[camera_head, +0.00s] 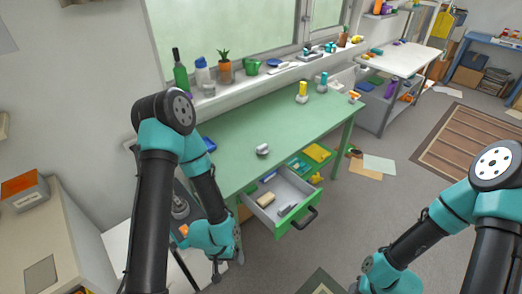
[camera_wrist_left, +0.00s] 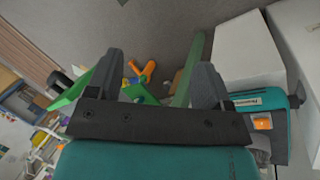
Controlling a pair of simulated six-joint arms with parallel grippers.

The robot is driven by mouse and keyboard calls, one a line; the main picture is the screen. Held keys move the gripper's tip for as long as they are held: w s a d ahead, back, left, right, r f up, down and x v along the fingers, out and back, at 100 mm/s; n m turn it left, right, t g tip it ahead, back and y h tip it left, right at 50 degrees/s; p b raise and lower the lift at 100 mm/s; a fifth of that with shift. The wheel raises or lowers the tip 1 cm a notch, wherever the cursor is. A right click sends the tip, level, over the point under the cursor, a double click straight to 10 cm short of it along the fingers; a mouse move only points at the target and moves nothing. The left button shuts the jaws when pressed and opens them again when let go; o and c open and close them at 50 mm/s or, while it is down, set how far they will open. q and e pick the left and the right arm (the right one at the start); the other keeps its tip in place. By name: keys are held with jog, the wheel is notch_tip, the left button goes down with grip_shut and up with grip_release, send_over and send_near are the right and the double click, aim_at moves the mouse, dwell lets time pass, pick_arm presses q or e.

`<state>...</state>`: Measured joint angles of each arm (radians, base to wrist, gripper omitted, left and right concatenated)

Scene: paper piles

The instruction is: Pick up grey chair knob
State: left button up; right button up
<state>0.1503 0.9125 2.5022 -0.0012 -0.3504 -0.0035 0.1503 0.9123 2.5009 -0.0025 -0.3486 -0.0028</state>
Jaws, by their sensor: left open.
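A small rounded grey-and-white piece (camera_head: 262,149) lies on the green table near its front edge in the head view; it looks like the grey chair knob, but it is too small to be sure. My left gripper (camera_head: 217,272) hangs low, left of the open drawer and well below the tabletop, apart from the piece. In the left wrist view its two fingers (camera_wrist_left: 160,78) are spread wide with nothing held between them. I cannot make out the knob in that view. My right arm is at the lower right; its fingertips are out of frame.
The green table (camera_head: 235,130) has an open grey drawer (camera_head: 311,190) with a tan block (camera_head: 266,199) inside. A windowsill behind holds a green bottle (camera_head: 180,76) and plants. A white bench (camera_head: 405,58) stands at the back right. Papers (camera_head: 379,164) lie on the floor.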

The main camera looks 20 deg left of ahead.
dwell(0.4)
pick_arm(q)
jog(key=o, duration=0.4)
jog(key=shift+c, duration=0.2)
